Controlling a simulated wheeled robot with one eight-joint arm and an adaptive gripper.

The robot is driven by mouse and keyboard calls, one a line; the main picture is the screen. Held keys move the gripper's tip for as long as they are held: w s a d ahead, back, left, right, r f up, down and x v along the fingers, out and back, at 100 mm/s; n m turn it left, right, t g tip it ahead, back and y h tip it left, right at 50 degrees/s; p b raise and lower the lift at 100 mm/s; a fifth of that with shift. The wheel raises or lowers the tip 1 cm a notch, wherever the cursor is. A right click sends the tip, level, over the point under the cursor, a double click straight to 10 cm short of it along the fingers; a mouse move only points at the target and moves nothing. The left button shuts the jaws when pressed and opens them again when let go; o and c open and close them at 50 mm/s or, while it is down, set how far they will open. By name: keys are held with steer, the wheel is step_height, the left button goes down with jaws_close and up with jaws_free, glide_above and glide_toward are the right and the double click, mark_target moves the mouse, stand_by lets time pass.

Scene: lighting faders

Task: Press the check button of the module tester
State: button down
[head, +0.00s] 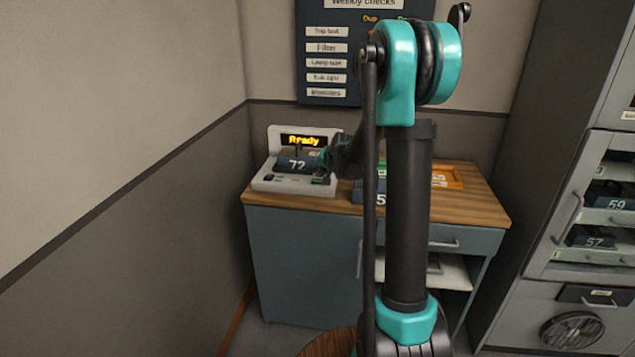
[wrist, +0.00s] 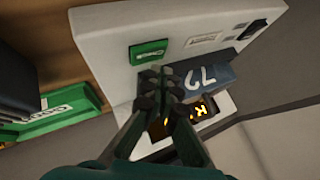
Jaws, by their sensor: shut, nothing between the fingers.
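The module tester (head: 265,184) is a white unit at the left end of the wooden bench, with a lit display (head: 303,141) reading "Ready". A dark blue module marked 72 (head: 297,164) sits in it; it also shows in the wrist view (wrist: 210,76). The green check button (wrist: 149,52) is on the tester's front panel, small in the head view (head: 321,181). My gripper (wrist: 155,80) is shut and empty. In the wrist view its fingertips appear just below the button, beside the module; I cannot tell the height gap. The fingers partly hide the display.
An orange tray (head: 447,176) is farther right. A rack (head: 612,215) with several modules stands at the right; walls close in the left and back.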

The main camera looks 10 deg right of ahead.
mark_target(319, 182)
steer(key=shift+f, duration=0.15)
steer(key=shift+f, duration=0.25)
steer(key=shift+f, duration=0.35)
stand_by(0.8)
stand_by(0.4)
steer(key=shift+r, duration=0.75)
steer(key=shift+r, duration=0.1)
steer(key=shift+r, duration=2.45)
